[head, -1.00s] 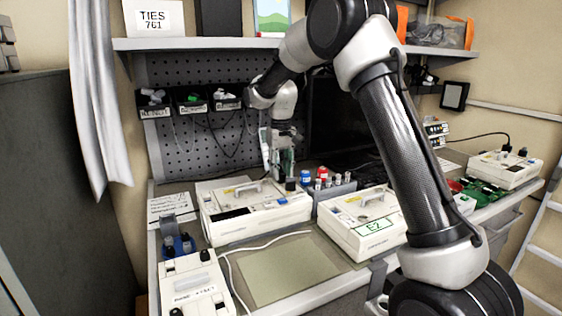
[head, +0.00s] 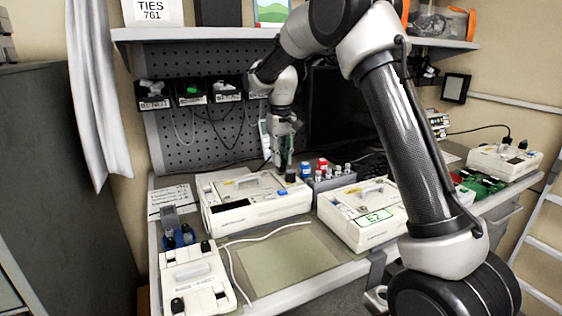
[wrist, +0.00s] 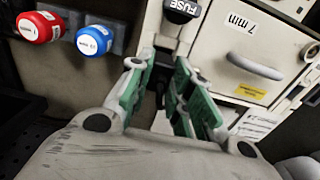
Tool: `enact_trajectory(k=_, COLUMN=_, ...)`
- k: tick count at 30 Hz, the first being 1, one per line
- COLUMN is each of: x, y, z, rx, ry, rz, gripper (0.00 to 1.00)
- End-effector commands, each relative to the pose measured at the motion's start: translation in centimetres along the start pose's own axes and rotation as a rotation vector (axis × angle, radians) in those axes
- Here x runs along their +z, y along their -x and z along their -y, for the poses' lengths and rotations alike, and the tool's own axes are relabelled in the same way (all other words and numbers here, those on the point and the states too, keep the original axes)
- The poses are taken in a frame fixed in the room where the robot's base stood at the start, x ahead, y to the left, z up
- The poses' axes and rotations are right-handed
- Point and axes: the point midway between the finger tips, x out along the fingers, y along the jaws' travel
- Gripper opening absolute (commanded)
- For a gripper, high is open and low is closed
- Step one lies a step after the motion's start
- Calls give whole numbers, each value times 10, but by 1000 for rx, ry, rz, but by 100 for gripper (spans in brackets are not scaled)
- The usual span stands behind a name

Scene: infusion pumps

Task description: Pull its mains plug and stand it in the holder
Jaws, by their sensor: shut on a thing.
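The left infusion pump (head: 230,217), a cream box with a top handle, sits on the bench. My gripper (head: 283,166) is at its back right corner, pointing down. In the wrist view my gripper (wrist: 165,92) has green finger pads close together on a dark piece (wrist: 161,93), which looks like the mains plug, right beside the pump's case (wrist: 232,70). A black FUSE cap (wrist: 182,10) is just beyond the fingers. Whether the plug is in or out of its socket is hidden. I cannot tell which thing is the holder.
A second pump marked E2 (head: 352,234) stands at the right. A white box with black knobs (head: 194,276) and a white cable (head: 232,268) are at front left. The mat (head: 285,265) is clear.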

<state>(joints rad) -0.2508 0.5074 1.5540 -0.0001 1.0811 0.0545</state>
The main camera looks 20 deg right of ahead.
Motion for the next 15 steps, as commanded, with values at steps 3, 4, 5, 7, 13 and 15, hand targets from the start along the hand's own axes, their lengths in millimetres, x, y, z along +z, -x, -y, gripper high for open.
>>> enact_trajectory(k=3, x=-1, y=10, z=0, rx=0, ry=0, rz=-3, gripper=0)
enact_trajectory(k=4, x=0, y=12, z=0, rx=0, ry=0, rz=-3, gripper=0)
enact_trajectory(k=5, x=0, y=14, z=0, rx=0, ry=0, rz=-2, gripper=0)
enact_trajectory(k=7, x=0, y=20, z=0, rx=0, ry=0, rz=-3, gripper=0)
enact_trajectory(k=13, x=0, y=34, z=0, rx=0, ry=0, rz=-3, gripper=0)
enact_trajectory(k=15, x=0, y=38, z=0, rx=0, ry=0, rz=-2, gripper=0)
